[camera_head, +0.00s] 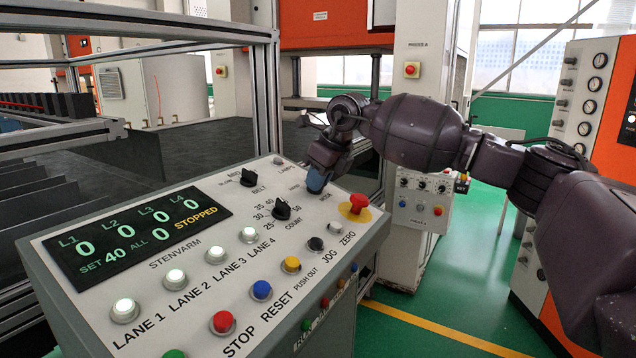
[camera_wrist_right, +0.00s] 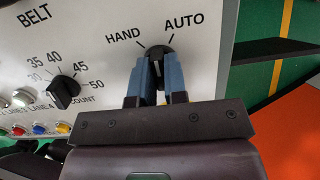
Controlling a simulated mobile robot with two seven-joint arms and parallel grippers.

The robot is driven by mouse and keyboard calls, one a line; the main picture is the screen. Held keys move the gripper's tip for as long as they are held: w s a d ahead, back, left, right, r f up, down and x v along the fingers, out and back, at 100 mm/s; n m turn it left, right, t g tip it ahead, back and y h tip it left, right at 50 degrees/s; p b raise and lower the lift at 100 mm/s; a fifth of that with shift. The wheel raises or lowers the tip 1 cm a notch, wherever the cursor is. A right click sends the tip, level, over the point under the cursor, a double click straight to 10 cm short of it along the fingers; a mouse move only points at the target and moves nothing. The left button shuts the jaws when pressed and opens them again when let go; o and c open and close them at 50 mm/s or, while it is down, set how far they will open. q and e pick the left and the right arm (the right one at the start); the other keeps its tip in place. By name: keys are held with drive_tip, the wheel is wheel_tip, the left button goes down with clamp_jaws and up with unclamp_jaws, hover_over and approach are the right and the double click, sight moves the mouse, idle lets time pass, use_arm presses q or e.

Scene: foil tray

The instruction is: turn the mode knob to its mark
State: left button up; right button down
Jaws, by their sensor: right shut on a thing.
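The black mode knob (camera_wrist_right: 158,51) shows in the right wrist view between the printed words HAND and AUTO. My right gripper (camera_wrist_right: 157,68) is shut on it, with one blue finger on each side. I cannot tell exactly which way the knob's pointer faces, as the fingers cover much of it. In the head view my right gripper (camera_head: 317,182) reaches down to the back right part of the control panel (camera_head: 150,219) and hides the knob. My left gripper is not in view.
The COUNT knob (camera_head: 281,210) and BELT knob (camera_head: 249,177) stand left of my gripper. A red mushroom button (camera_head: 357,202) on a yellow base is close on the right. Several lit lane buttons and coloured push buttons fill the panel's front. The display (camera_head: 137,236) reads STOPPED.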

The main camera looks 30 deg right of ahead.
drive_tip(key=n, duration=0.3)
drive_tip(key=shift+n+y, duration=0.3)
drive_tip(key=shift+n, duration=0.1)
drive_tip(key=shift+n+g, duration=0.3)
drive_tip(key=shift+n, duration=1.5)
drive_tip(key=shift+r, duration=0.1)
drive_tip(key=c, duration=1.2)
unclamp_jaws()
drive_tip(key=shift+o, duration=0.2)
drive_tip(key=b+v, duration=0.1)
drive_tip(key=v, duration=0.9)
drive_tip(key=shift+d+r, duration=0.3)
drive_tip(key=shift+r, duration=0.05)
